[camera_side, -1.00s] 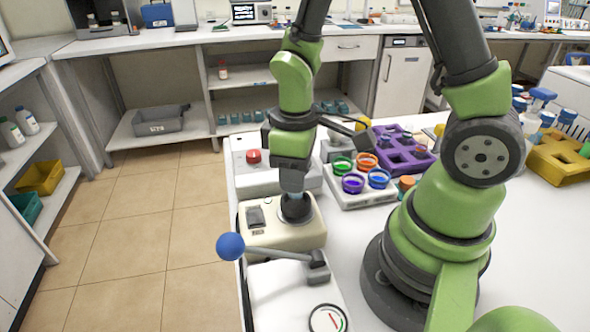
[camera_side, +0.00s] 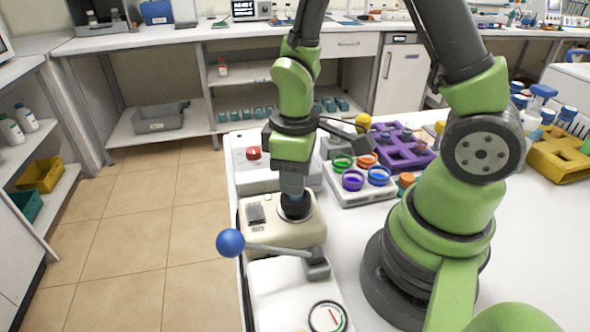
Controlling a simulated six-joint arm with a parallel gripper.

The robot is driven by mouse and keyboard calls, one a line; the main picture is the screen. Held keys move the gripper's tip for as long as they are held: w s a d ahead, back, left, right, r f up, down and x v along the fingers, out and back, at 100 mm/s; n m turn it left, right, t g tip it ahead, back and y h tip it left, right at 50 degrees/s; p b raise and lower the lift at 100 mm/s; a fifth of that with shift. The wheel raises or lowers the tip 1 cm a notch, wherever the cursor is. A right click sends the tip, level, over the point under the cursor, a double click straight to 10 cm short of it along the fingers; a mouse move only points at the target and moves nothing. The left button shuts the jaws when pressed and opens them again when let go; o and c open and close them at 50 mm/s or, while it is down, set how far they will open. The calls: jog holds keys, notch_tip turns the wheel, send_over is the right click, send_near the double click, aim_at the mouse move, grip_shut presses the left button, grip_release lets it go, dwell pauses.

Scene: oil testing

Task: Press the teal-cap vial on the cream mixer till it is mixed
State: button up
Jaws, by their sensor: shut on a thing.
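The cream mixer (camera_side: 275,235) stands at the table's left edge, with a dark round cup (camera_side: 296,210) on its top and a small grey panel on its left. My gripper (camera_side: 292,187) points straight down over this cup. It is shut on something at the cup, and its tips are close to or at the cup. The teal-cap vial cannot be made out; my gripper hides that spot. I cannot tell whether the vial touches the cup's bottom.
Behind the mixer is a white device with a red button (camera_side: 253,153). In front is a white device with a blue-knobbed lever (camera_side: 230,243) and a dial (camera_side: 328,317). To the right are a tray of coloured cups (camera_side: 353,181) and a purple rack (camera_side: 405,160). A yellow rack (camera_side: 560,158) stands far right.

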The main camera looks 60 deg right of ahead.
jog(key=shift+f, duration=0.4)
dwell(1.3)
dwell(3.2)
jog(key=shift+r, duration=3.05)
